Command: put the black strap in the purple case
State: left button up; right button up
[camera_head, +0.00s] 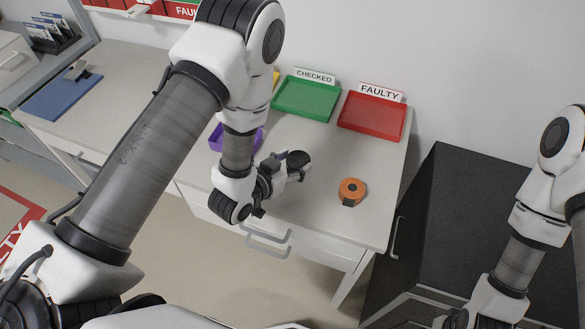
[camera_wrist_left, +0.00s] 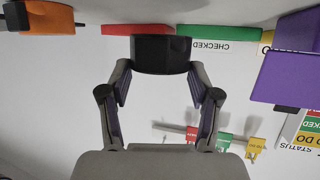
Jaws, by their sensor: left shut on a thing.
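The black strap (camera_head: 298,158) is a small dark roll held at the fingertips of my left gripper (camera_head: 290,170), above the table. In the left wrist view the strap (camera_wrist_left: 160,52) sits between both fingertips of the left gripper (camera_wrist_left: 160,70), which is shut on it. The purple case (camera_head: 215,140) is on the table left of the gripper, largely hidden behind my left arm. It also shows at the right of the left wrist view (camera_wrist_left: 285,72). My right arm is at the right; its gripper fingers are out of the picture.
An orange coil with a black end (camera_head: 352,190) lies on the table (camera_head: 310,225), right of the gripper. A green CHECKED tray (camera_head: 306,98) and a red FAULTY tray (camera_head: 372,116) stand at the back. A blue mat (camera_head: 62,94) lies far left. A dark cabinet (camera_head: 450,215) stands to the right.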

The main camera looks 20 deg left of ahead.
aim_at(293, 170)
pick_arm(q)
notch_tip(293, 170, down, 3)
jog(key=shift+w+r+p, duration=0.15)
jog(key=shift+r+p, duration=0.05)
jog(key=shift+p, duration=0.35)
jog(key=shift+f, duration=0.45)
jog(key=o, duration=1.2)
